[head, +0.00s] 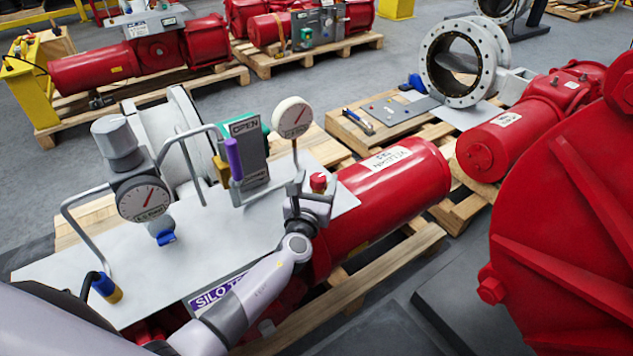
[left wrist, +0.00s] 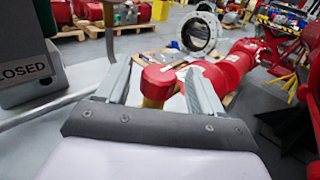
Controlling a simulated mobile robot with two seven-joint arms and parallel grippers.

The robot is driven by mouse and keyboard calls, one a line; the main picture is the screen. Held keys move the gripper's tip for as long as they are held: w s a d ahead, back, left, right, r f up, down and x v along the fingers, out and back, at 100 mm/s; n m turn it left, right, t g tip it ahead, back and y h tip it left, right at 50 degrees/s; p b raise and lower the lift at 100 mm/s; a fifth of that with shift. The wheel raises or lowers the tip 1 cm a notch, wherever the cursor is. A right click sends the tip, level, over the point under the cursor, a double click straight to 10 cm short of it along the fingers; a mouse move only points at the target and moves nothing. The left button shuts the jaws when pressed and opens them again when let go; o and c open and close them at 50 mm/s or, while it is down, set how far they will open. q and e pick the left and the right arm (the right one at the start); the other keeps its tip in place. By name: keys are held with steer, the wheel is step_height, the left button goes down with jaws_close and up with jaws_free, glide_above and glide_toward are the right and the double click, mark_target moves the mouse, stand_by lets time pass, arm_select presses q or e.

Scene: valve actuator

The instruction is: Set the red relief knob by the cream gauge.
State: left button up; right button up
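The red relief knob (head: 318,182) stands on the pale panel, just below and right of the cream gauge (head: 292,117). The gauge's stem rises next to it, and its needle points up to the right. My left gripper (head: 310,190) is at the knob. In the left wrist view the red knob (left wrist: 157,80), on a brass base, shows between the two spread fingers (left wrist: 160,88). The fingers stand apart from it on both sides as far as this view shows. My right gripper is in neither view.
A red cylinder (head: 390,185) lies just right of my gripper.

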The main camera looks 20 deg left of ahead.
arm_select(q)
steer(key=shift+s+d+p, duration=0.15)
steer(key=shift+s+p, duration=0.1)
steer(key=shift+s, duration=1.55)
steer(key=shift+s+d+p, duration=0.15)
steer(key=shift+s+p, duration=0.1)
steer(key=shift+s, duration=1.5)
